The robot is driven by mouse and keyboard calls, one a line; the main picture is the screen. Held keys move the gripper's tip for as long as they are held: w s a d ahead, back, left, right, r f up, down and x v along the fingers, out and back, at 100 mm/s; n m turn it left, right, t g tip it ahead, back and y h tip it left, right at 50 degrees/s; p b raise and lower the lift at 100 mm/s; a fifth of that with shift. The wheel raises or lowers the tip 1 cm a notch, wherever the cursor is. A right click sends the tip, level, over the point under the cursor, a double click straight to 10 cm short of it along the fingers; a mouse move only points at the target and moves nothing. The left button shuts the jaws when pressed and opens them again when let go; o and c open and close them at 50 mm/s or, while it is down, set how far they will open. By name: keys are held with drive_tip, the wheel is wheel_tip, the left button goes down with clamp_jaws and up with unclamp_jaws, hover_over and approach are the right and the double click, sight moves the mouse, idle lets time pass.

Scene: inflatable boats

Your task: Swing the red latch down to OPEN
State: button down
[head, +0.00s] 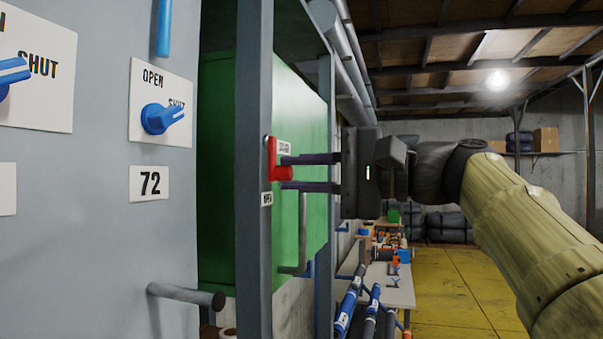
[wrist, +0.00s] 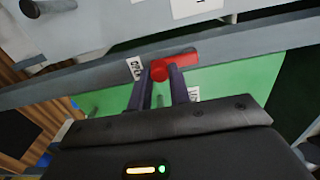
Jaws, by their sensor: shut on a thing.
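The red latch (head: 271,152) sits on a grey upright post in front of a green cabinet. Its bar stands upright, with a round red knob (head: 284,173) at its lower end. A small OPEN label (head: 266,198) is below it, and another label (head: 284,147), too small to read, is beside its upper part. My gripper (head: 282,172) reaches in from the right, its two dark fingers shut on the knob, one above and one below. The wrist view also shows the red latch (wrist: 184,61), with my gripper (wrist: 163,76) at its knob end and the OPEN label (wrist: 135,68) alongside.
The green cabinet (head: 221,150) has a grey bar handle (head: 301,240) below my fingers. A grey panel with blue knobs (head: 160,118) and a protruding grey peg (head: 190,296) stands at left. A table (head: 399,290) lies beyond, with yellow floor (head: 450,290) at right.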

drive_tip(key=c, duration=1.3)
unclamp_jaws()
drive_tip(key=shift+d, duration=0.1)
drive_tip(key=b+v, duration=0.2)
drive_tip(key=v, duration=1.5)
drive_tip(key=shift+d+b, duration=0.15)
drive_tip(key=shift+b, duration=0.2)
